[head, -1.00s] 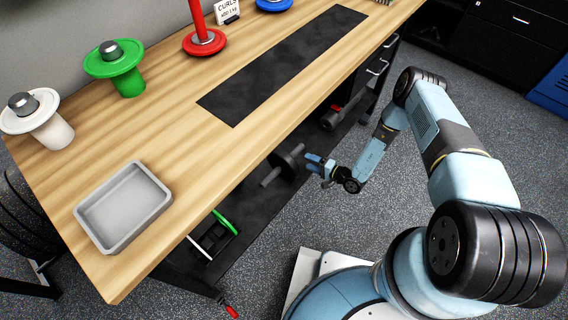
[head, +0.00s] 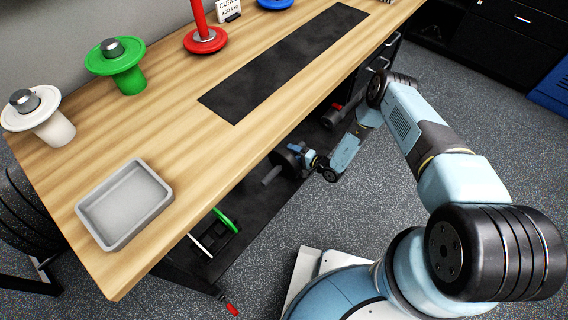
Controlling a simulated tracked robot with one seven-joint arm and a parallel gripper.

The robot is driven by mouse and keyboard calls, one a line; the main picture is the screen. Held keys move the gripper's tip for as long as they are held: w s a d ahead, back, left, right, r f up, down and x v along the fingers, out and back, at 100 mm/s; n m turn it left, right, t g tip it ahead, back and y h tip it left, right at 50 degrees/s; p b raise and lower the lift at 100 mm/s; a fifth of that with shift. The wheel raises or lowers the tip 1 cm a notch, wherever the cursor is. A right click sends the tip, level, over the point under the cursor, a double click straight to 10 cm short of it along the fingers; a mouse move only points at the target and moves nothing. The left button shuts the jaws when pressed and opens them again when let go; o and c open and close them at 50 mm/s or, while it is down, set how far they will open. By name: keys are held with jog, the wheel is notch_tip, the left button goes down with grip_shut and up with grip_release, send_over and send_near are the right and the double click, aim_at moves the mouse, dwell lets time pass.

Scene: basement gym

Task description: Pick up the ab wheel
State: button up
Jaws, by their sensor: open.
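The ab wheel (head: 284,160), a dark disc with a grey handle sticking out toward the lower left, is low down under the front edge of the bench. My gripper (head: 302,153) is open at the right side of the wheel, very close to it and partly overlapping its outline. I cannot tell whether they touch. The far side of the wheel is hidden by the bench edge and my gripper.
The wooden bench (head: 165,125) overhangs the wheel and carries a grey tray (head: 125,203), a green plate stack (head: 117,62) and a black mat (head: 240,92). A green-rimmed item (head: 214,236) lies under it. Speckled floor (head: 300,220) is open in front.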

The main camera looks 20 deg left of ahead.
grip_shut()
dwell(0.6)
